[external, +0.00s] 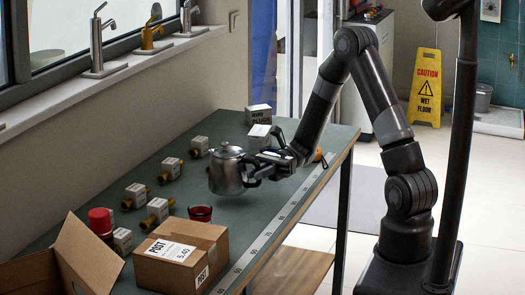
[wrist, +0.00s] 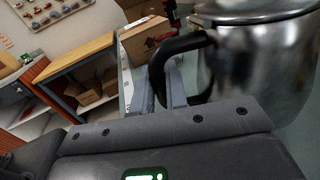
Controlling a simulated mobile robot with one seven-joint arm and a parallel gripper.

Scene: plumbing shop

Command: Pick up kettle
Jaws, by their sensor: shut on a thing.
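The kettle (external: 227,172) is a silver metal pot with a lid and a black handle, over the green table. In the wrist view the kettle (wrist: 262,65) fills the upper right, upright or nearly so. My gripper (external: 257,167) reaches it from the right in the external view. In the wrist view my gripper (wrist: 165,95) has its fingers shut on the black handle (wrist: 180,45), beside the kettle's body. I cannot tell whether the kettle's base touches the table.
The green table (external: 245,215) holds a cardboard box (external: 181,252), an open box (external: 62,262), a red-capped container (external: 100,221), a dark red cup (external: 200,213) and several brass fittings with white boxes. White boxes (external: 259,114) stand behind the kettle. The table's right strip is clear.

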